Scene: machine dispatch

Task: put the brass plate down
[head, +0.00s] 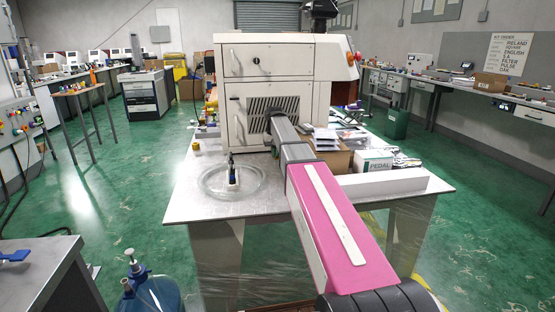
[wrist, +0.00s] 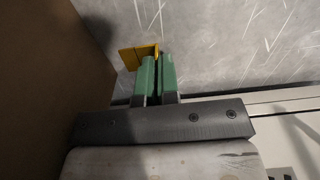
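The brass plate (wrist: 132,58) shows in the wrist view as a yellow, bent-looking piece at the green fingertips of my gripper (wrist: 156,62). The fingers are nearly together, and the plate's edge runs in between them, so my gripper is shut on it. A scratched grey metal surface (wrist: 220,45) lies beyond the plate; I cannot tell whether the plate touches it. In the head view my arm reaches over the metal-topped table (head: 190,205) towards the white machine (head: 270,62). My gripper and the plate are hidden there.
A brown wall-like surface (wrist: 40,70) stands close on the left in the wrist view. In the head view, a clear round dish (head: 212,183) with a small dark-and-white item sits left of my arm. A cardboard box (head: 338,160), a PEDAL box (head: 374,160) and a long white box (head: 385,184) stand right.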

